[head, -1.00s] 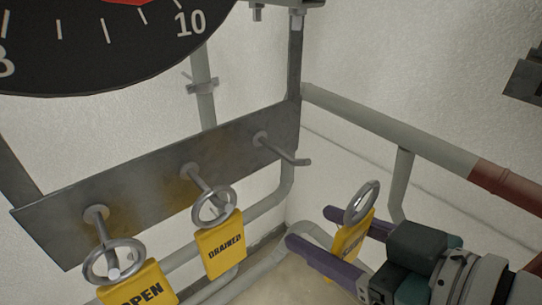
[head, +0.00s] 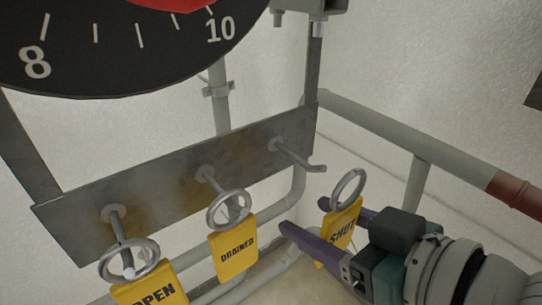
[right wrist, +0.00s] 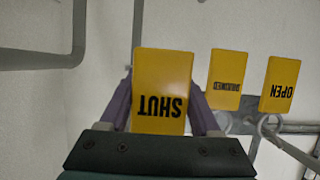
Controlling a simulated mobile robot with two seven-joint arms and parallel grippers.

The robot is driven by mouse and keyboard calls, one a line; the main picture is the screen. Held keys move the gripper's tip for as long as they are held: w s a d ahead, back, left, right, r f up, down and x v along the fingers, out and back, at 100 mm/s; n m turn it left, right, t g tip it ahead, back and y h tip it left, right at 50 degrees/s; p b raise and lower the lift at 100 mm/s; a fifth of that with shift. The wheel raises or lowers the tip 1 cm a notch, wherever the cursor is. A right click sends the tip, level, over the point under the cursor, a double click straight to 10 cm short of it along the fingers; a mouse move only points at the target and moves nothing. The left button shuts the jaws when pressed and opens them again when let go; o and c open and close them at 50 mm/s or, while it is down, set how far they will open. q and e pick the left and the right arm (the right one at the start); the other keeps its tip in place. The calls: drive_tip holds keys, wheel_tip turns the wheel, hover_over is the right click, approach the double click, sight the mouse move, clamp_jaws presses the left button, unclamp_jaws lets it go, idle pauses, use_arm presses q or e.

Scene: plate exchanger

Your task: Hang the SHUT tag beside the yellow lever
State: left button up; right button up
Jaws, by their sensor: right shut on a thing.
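The yellow SHUT tag (head: 340,232) with its metal ring (head: 347,188) is between the purple fingers of my right gripper (head: 318,228), which is shut on it. The tag is upright, ring on top, to the right of and apart from the rack's empty right peg (head: 300,158). In the right wrist view the SHUT tag (right wrist: 162,92) appears upside down between the fingers. The DRAINED tag (head: 234,247) hangs by its ring on the middle peg, and the OPEN tag (head: 150,288) on the left peg. No yellow lever shows. My left gripper is not in view.
The grey metal rack plate (head: 160,190) carries the pegs. A large black dial (head: 110,60) covers the upper left. A pale pipe with a red-brown section (head: 515,190) runs along the right wall. Thinner pipes (head: 275,235) pass below the rack.

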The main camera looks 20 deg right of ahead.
drive_tip(key=w+a, duration=0.2)
drive_tip(key=w, duration=0.3)
drive_tip(key=shift+w+b, duration=0.35)
drive_tip(key=shift+b, duration=0.05)
idle(1.0)
drive_tip(key=shift+s+r, duration=0.1)
drive_tip(key=shift+s, duration=0.05)
drive_tip(key=shift+s+d+r+p, duration=0.1)
drive_tip(key=shift+s+d+p, duration=0.4)
drive_tip(key=shift+s, duration=0.5)
drive_tip(key=shift+s+d+p, duration=0.25)
drive_tip(key=shift+s+p, duration=0.4)
drive_tip(key=shift+s, duration=0.35)
drive_tip(key=shift+s+d+r+p, duration=0.1)
drive_tip(key=shift+s+d+p, duration=0.4)
drive_tip(key=shift+s, duration=0.5)
drive_tip(key=shift+s+d+p, duration=0.2)
drive_tip(key=shift+s+p, duration=0.2)
drive_tip(key=shift+s, duration=0.3)
